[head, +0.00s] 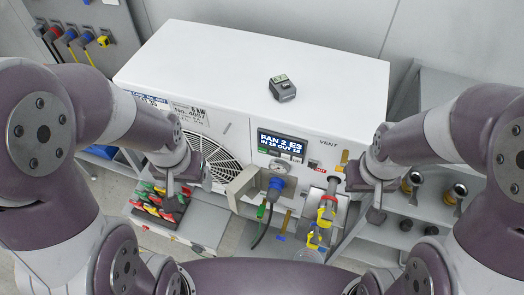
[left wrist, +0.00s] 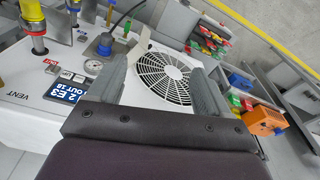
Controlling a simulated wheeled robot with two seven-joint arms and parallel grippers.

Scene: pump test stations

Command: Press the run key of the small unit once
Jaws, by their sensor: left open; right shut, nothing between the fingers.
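A white cabinet unit (head: 240,62) stands in the middle, with a round fan grille (head: 212,158) on its front. Its lit display (head: 282,144) reads "FAN 2 E3" with smaller text below; it also shows in the left wrist view (left wrist: 66,92). Small keys or labels sit beside the display; I cannot tell which is a run key. A small dark grey box (head: 283,90) with light and greenish marks lies on the cabinet top. My left gripper (head: 188,187) is open and empty before the grille. My right gripper (head: 376,214) is shut and empty, right of the yellow-handled pipe valve.
A gauge (head: 279,168), a blue plug (head: 275,186) with a black cable and a yellow-handled valve (head: 327,213) stick out of the front. A bracket plate (head: 242,183) stands beside the left gripper. A tray of red and green parts (head: 160,202) is at lower left, grey shelves at right.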

